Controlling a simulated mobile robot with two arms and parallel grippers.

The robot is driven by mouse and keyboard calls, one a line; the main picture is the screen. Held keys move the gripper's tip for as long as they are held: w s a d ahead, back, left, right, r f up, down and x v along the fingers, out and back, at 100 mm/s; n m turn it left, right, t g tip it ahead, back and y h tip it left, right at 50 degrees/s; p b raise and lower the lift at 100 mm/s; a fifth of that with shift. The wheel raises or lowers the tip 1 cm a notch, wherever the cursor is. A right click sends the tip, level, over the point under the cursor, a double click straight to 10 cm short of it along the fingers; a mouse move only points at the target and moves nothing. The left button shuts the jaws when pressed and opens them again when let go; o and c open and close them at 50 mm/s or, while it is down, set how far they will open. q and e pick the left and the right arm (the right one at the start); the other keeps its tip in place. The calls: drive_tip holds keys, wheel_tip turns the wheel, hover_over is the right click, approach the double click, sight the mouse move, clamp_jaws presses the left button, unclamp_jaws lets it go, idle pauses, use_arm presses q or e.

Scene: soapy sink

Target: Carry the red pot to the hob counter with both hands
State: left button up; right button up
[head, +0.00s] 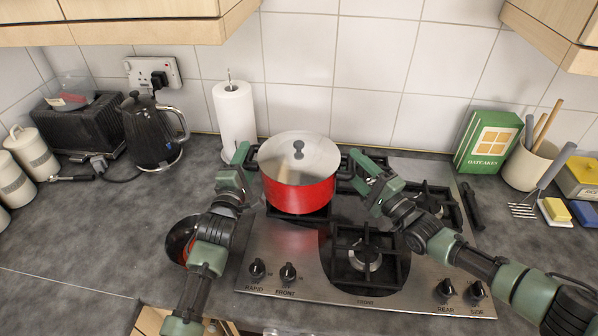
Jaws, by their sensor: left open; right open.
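The red pot (298,190) has a pale lid with a dark knob and stands upright on the rear left burner of the steel hob (300,262). Its dark side handles are partly hidden by my grippers. My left gripper (245,158) is open at the pot's left side, by the left handle. My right gripper (358,163) is open at the pot's right side, by the right handle. I cannot tell whether either gripper touches a handle. The counter (120,240) runs around the hob.
A dark round pan (180,240) sits left of the hob, partly behind my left arm. A paper towel roll (236,115) stands behind the pot, with a black kettle (152,135) further left. A green oatcakes box (487,142) and a utensil pot (527,168) are at right. Cupboards overhang above.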

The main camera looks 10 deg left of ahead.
use_arm(q)
clamp_jaws()
use_arm(e)
clamp_jaws()
drive_tip(key=shift+f, duration=0.15)
idle(1.0)
